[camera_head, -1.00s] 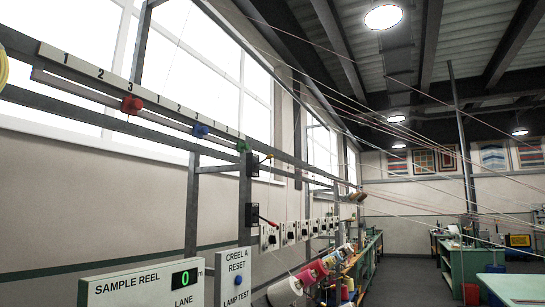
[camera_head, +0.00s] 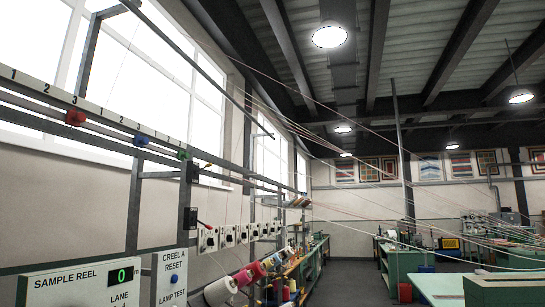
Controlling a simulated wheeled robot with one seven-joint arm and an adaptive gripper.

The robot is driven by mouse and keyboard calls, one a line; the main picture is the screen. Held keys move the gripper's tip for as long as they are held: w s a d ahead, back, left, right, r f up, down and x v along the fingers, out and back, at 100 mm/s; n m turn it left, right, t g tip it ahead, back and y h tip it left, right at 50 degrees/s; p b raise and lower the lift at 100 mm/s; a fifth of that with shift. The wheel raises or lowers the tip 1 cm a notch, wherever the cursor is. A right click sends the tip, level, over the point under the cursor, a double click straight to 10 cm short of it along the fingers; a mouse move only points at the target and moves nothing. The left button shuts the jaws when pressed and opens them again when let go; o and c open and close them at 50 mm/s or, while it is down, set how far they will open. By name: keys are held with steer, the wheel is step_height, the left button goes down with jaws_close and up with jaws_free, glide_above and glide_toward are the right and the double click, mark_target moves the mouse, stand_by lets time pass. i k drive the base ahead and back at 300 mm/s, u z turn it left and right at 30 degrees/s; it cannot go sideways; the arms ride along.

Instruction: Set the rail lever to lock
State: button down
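Two small levers sit on black boxes on a grey post of the gantry. The upper lever (camera_head: 206,166) has a yellowish tip and points right, slightly up. The lower lever (camera_head: 203,225) is red and points right, slightly down. I cannot read any lock marking or tell which of them is the rail lever. Above them runs a numbered rail (camera_head: 104,115) with a red slider (camera_head: 75,117), a blue slider (camera_head: 141,140) and a green slider (camera_head: 182,154). My gripper is not in view.
A sample reel panel (camera_head: 70,286) reading 0 and a creel reset panel (camera_head: 172,281) stand at lower left. Several switch boxes (camera_head: 228,236) and yarn cones (camera_head: 256,269) line the gantry. Threads cross overhead. Green benches (camera_head: 400,270) stand right; a dark floor aisle (camera_head: 345,280) lies between.

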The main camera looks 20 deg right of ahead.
mark_target(208, 165)
steer(key=z, duration=0.7)
steer(key=k, duration=0.95)
steer(key=z, duration=0.7)
steer(key=i, duration=1.6)
steer(key=u, duration=1.4)
steer(key=i, duration=0.65)
steer(key=u, duration=0.7)
